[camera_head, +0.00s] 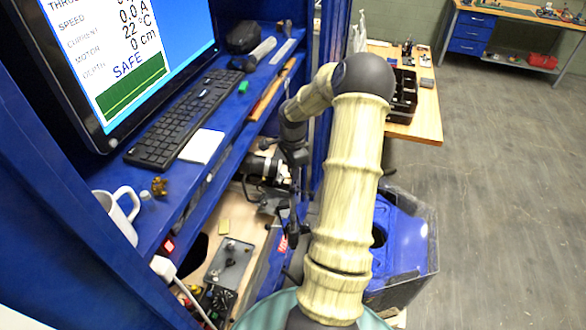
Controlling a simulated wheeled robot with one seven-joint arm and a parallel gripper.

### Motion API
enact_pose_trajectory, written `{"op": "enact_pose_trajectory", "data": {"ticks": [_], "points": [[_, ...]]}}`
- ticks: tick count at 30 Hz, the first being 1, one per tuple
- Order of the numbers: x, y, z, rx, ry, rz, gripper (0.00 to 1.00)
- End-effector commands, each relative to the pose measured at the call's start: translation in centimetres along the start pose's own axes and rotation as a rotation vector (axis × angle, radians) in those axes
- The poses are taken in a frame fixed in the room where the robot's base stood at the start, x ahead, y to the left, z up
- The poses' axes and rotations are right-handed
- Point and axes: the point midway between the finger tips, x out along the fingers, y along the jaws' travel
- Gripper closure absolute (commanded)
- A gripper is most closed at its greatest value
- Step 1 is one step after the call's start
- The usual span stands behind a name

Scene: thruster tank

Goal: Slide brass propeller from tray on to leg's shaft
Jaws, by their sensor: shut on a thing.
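My gripper (290,232) hangs below my dark wrist, left of my pale ribbed arm, over the low area beside the blue bench. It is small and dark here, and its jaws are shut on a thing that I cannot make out. I cannot clearly make out a brass propeller. A small brass-coloured thing (160,187) stands on the blue shelf beside the white mug, but its shape is unclear. A black and silver motor-like unit (268,170) lies left of my wrist and may be part of the leg. I cannot pick out the tray or the shaft.
A monitor (130,50), keyboard (185,118) and white mug (120,215) fill the blue shelf (225,150) at left. A grey box (230,262) is below. A blue tank (403,245) stands right, behind my arm. The grey floor (490,180) at right is clear.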

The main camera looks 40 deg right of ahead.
Motion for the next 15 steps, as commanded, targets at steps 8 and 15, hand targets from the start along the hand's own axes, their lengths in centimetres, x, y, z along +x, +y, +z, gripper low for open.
{"op": "enact_pose_trajectory", "data": {"ticks": [8, 15], "points": [[0.03, -0.01, 0.0, 0.0, 0.0, 0.0, 1.0], [0.44, -0.02, -0.01, 0.001, 0.0, -0.001, 1.0]]}}
